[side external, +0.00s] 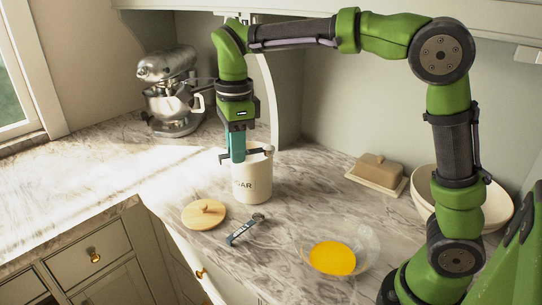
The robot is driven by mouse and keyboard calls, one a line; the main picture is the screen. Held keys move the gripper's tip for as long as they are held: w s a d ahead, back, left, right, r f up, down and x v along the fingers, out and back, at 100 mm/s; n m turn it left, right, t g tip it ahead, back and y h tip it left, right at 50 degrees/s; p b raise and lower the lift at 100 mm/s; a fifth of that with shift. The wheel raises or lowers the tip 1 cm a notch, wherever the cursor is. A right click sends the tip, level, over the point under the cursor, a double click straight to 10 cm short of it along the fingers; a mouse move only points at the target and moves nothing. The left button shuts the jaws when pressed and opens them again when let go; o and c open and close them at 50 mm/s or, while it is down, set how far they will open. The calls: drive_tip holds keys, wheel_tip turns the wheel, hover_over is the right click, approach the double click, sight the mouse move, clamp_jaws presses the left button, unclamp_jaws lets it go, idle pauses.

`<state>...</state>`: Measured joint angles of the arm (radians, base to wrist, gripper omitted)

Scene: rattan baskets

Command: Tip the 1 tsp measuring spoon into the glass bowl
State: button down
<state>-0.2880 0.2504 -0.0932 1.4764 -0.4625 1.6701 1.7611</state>
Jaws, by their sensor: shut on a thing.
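My gripper (238,157) points down over the mouth of the white sugar canister (252,184). Its teal fingers are shut on a small dark-handled measuring spoon (224,157), held roughly level across the fingertips. The spoon's small cup end seems to point right, over the canister rim; its marking and contents are too small to tell. A second measuring spoon (242,232) with a dark labelled handle lies on the counter in front of the canister. The clear glass bowl (368,246) stands to the right and holds yellow liquid.
A round wooden lid (204,214) lies left of the loose spoon. A lidded butter dish (377,173) and a large cream bowl (489,208) stand at the back right. A stand mixer (170,92) is at the back left. The counter between canister and glass bowl is clear.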

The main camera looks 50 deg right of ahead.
drive_tip(key=s+a+f+m, duration=0.1)
drive_tip(key=s+f, duration=0.4)
drive_tip(key=s, duration=0.3)
drive_tip(key=s+a+f+m, duration=0.15)
drive_tip(key=s+f, duration=0.25)
drive_tip(key=s, duration=0.4)
drive_tip(key=w+d+y, duration=0.1)
drive_tip(key=d+y, duration=0.6)
drive_tip(key=y, duration=0.6)
drive_tip(key=shift+m+y, duration=0.35)
drive_tip(key=shift+y, duration=0.05)
drive_tip(key=shift+a, duration=0.1)
